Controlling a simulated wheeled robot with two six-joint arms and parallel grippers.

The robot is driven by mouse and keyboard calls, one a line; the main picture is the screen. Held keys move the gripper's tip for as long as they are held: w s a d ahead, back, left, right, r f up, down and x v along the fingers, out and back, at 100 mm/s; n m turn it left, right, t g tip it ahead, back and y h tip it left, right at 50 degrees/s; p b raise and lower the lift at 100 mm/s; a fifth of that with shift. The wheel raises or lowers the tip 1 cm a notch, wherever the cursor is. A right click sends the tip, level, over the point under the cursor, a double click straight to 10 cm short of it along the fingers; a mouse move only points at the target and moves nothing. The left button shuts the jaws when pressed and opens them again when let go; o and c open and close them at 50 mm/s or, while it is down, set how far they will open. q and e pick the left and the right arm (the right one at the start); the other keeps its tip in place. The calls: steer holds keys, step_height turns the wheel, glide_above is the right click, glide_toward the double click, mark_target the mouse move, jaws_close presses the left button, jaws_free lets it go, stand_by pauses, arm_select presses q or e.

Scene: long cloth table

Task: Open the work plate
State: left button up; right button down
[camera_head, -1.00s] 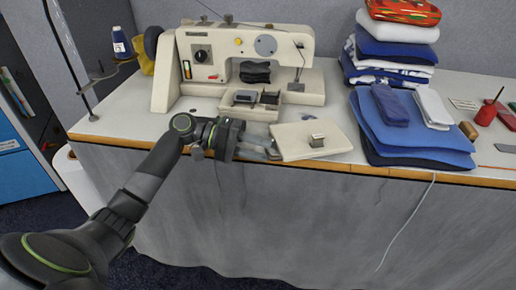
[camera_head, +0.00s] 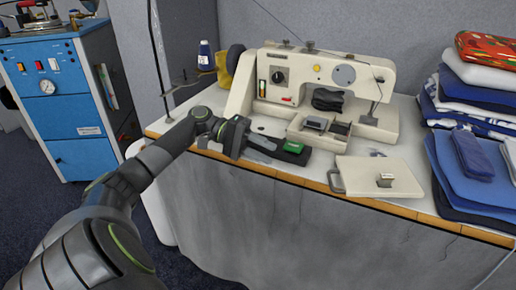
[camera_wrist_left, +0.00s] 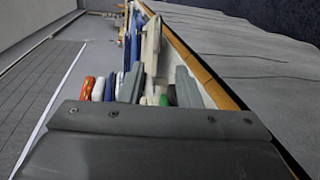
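The work plate (camera_head: 405,180), a cream flat plate with a small metal block on top, lies swung out in front of the cream sewing machine (camera_head: 300,72), at the table's front edge. A metal loop handle (camera_head: 335,182) shows at its left edge. It seems to be the pale shape in the left wrist view (camera_wrist_left: 152,45). My left gripper (camera_head: 300,150) is left of the plate, apart from it, low over the table. Its fingers look spread, with no plate between them. A green patch shows at the fingers; I cannot tell what it is. My right gripper is out of view.
An open compartment (camera_head: 318,130) with dark parts is in the machine's front. Folded blue cloths (camera_head: 465,165) lie right of the plate, with a stacked pile behind. A thread stand (camera_head: 160,60) and blue spool (camera_head: 204,52) stand at left. A blue cabinet (camera_head: 60,95) is farther left.

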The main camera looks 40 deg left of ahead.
arm_select(q)
steer(key=shift+v, duration=0.8)
